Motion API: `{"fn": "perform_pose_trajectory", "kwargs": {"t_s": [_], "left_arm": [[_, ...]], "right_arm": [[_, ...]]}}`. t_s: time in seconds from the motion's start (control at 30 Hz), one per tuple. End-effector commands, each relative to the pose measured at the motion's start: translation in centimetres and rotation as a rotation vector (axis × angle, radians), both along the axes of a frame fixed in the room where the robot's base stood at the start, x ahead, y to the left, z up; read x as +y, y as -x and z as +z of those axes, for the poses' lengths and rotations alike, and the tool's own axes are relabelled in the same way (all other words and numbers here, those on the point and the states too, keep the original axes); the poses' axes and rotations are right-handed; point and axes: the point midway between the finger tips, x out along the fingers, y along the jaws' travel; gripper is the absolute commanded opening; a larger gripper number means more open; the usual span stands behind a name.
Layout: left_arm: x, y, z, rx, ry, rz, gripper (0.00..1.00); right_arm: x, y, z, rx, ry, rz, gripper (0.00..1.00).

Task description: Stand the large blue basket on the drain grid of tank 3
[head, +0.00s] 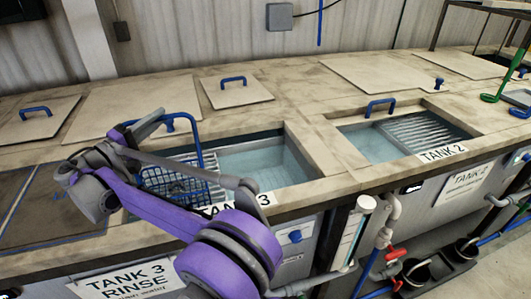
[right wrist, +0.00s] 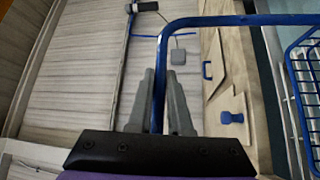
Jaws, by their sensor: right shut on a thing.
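The large blue basket (head: 172,184) is a wire basket with a tall blue handle, at the left part of the tank 3 opening (head: 265,168) in the head view. My arm partly covers it. My right gripper (head: 152,122) is shut on the top of the handle. In the right wrist view the handle bar passes between the fingers of my right gripper (right wrist: 163,90), and the basket mesh (right wrist: 306,85) shows at the right edge. I cannot tell whether the basket touches anything below it. The drain grid of tank 3 is largely hidden behind basket and arm. My left gripper is out of view.
Tank 2 (head: 398,140) is open to the right, with its own slatted grid (head: 425,130). Lids with blue handles lie on the worktop, one (head: 235,92) behind tank 3. A dark panel (head: 50,205) lies left of the basket. A white upright tube (head: 357,230) stands at the front.

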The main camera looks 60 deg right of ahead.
Motion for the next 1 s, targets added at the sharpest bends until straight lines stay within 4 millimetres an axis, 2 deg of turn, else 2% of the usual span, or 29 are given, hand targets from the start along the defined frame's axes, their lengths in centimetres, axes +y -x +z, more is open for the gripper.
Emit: {"fn": "perform_pose_trajectory", "kwargs": {"t_s": [0.77,0.8,0.97,1.0], "left_arm": [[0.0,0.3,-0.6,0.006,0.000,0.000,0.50],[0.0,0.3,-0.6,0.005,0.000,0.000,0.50],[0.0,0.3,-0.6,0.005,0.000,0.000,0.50],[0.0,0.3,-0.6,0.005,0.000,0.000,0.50]], "right_arm": [[0.0,0.0,-1.1,0.000,0.002,0.000,0.00],[0.0,0.0,-1.1,0.000,0.002,0.000,0.23],[0.0,0.0,-1.1,0.000,0.001,0.000,0.51],[0.0,0.0,-1.1,0.000,0.001,0.000,0.52]]}}
